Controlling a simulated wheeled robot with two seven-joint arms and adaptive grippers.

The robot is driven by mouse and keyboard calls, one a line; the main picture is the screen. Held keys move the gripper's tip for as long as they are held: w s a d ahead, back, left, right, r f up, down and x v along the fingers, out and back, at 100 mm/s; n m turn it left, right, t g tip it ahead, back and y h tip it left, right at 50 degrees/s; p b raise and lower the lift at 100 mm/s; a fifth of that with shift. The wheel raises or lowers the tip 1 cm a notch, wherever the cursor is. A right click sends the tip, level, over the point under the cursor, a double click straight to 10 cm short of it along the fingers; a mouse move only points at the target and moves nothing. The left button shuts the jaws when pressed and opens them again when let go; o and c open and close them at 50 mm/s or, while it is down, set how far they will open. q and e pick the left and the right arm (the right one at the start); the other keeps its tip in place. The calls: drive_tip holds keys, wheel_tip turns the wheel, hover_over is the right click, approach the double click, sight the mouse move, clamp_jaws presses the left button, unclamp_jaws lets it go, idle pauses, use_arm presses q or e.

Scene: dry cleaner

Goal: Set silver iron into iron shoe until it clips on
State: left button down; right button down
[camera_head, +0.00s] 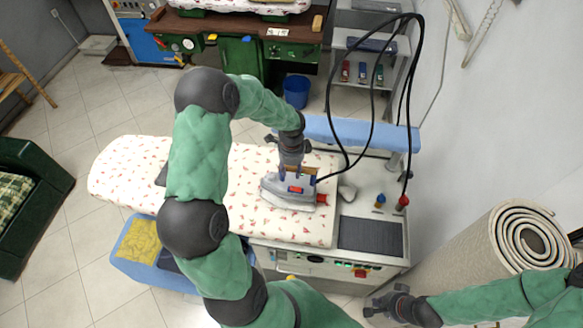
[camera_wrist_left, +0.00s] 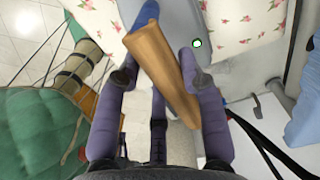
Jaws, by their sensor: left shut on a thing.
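The silver iron (camera_head: 283,197) is on the flowered ironing board (camera_head: 200,170), near its right end, with its tip pointing left. Its brown handle (camera_wrist_left: 160,65) and grey body (camera_wrist_left: 178,28) show in the left wrist view. My left gripper (camera_head: 298,176) comes down from above and is shut on the iron's handle, with fingers on both sides of it. I cannot make out the iron shoe apart from the iron, nor tell whether the two are clipped. My right gripper (camera_head: 388,304) is low at the right, away from the board; its finger opening is unclear.
Black cables loop from a post on the right down to the iron. A blue rail (camera_head: 345,132) runs behind the board. A dark pad (camera_head: 370,234) and small knobs lie on the machine top at right. A rolled carpet (camera_head: 490,250) stands near my right arm.

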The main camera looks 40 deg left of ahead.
sight(292, 182)
use_arm(q)
drive_tip(key=shift+w+a+f+b, duration=0.1)
drive_tip(key=shift+f+b, duration=0.65)
drive_tip(key=shift+f, duration=0.3)
drive_tip(key=shift+w+a+f+b, duration=0.1)
drive_tip(key=shift+f+b, duration=0.65)
drive_tip(key=shift+f, duration=0.25)
drive_tip(key=shift+d+f+b, duration=0.1)
drive_tip(key=shift+f+b, duration=0.6)
drive_tip(key=shift+f, duration=0.2)
idle(2.2)
drive_tip(key=shift+s+d+f, duration=0.1)
drive_tip(key=shift+s+f, duration=0.05)
drive_tip(key=shift+s, duration=0.05)
idle(0.7)
drive_tip(key=shift+r, duration=0.25)
